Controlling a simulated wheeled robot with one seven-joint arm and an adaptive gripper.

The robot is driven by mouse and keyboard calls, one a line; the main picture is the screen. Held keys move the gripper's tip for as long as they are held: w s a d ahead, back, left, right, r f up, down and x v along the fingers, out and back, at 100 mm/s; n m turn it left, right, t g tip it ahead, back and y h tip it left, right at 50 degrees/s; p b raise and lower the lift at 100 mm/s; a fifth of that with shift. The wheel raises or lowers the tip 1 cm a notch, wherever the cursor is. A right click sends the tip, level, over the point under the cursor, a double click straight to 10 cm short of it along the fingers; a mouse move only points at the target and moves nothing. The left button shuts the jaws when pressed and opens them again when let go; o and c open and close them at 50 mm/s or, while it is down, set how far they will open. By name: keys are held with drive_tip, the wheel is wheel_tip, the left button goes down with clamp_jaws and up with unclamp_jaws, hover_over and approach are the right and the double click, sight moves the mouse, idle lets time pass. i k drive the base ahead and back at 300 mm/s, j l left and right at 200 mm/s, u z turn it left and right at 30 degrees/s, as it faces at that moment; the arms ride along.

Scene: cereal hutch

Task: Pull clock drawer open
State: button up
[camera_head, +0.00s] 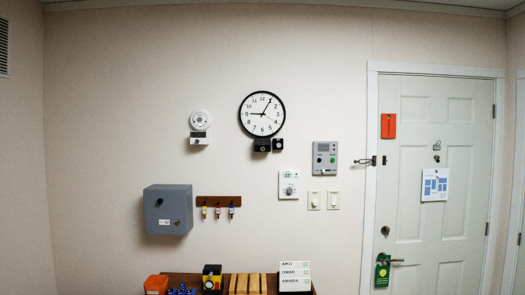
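A round wall clock (262,114) with a black rim and white face hangs on the wall, left of the door. Just under it is a small black box (262,145), which looks like the clock drawer. A second black piece (278,144) with a pale round spot sits right beside it, touching or nearly so. The parts are too small to tell how far the drawer stands out or which piece is its front. My gripper is not in view.
A smoke detector (200,120), thermostat (289,184), grey panel (325,158), grey box (168,209) and key rack (218,202) are on the wall. A wooden table (182,276) bearing several objects stands below. A white door (433,170) is at right.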

sight(267, 148)
drive_tip(key=i+l+u, duration=0.1)
drive_tip(key=i, duration=0.35)
drive_tip(key=i+l+u, duration=0.1)
drive_tip(key=i, duration=0.35)
